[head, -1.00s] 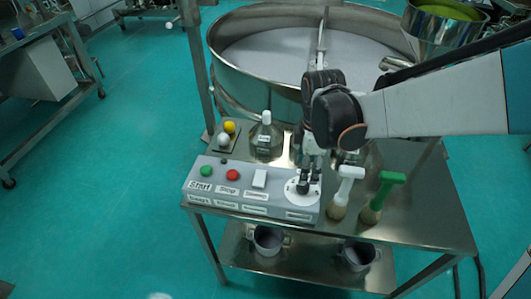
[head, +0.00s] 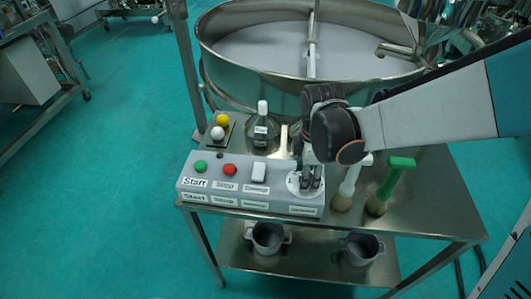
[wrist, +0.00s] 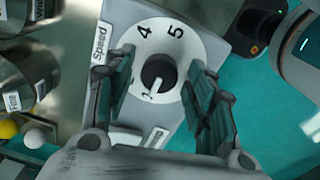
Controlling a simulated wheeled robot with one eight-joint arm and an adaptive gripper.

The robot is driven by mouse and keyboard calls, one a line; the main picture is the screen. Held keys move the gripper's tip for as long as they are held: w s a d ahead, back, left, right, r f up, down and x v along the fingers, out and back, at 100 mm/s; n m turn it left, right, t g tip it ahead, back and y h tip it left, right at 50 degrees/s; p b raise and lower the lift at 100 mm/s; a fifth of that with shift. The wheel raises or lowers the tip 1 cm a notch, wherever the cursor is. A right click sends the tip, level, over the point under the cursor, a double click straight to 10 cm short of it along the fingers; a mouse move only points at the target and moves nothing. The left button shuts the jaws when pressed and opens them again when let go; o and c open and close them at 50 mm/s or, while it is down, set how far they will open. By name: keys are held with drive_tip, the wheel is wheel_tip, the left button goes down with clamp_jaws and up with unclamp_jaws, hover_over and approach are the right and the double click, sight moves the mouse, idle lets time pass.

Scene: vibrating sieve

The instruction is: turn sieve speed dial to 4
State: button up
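The control box (head: 215,183) stands on the metal table, and the speed dial's white plate (head: 293,187) is at its right end. In the wrist view the dial (wrist: 194,45) shows a 4 and a 5 at its far side. Its black knob (wrist: 159,72) has a white pointer mark aimed toward the near side, by a partly hidden number that looks like 1. My gripper (head: 311,184) is over the dial; in the wrist view its fingers (wrist: 160,76) stand apart on either side of the knob, with visible gaps. The knob is mostly hidden in the head view.
Green (head: 200,166) and red (head: 229,170) buttons and a white switch (head: 259,172) are left of the dial. A white-handled brush (head: 348,185) and a green-handled brush (head: 388,185) stand close on its right. A bottle (head: 262,130) and the large sieve (head: 240,75) are behind.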

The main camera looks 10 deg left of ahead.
drive_tip(key=c, duration=0.7)
drive_tip(key=shift+c, duration=0.2)
drive_tip(key=shift+m, duration=0.3)
drive_tip(key=m, duration=0.6)
drive_tip(key=shift+s+a, duration=0.15)
drive_tip(key=m, duration=0.4)
drive_tip(key=shift+b, duration=0.35)
drive_tip(key=m, duration=0.3)
drive_tip(key=shift+m+h, duration=0.3)
drive_tip(key=m, duration=1.2)
drive_tip(key=shift+w+g, duration=0.25)
drive_tip(key=shift+g, duration=0.05)
drive_tip(key=shift+m, duration=0.4)
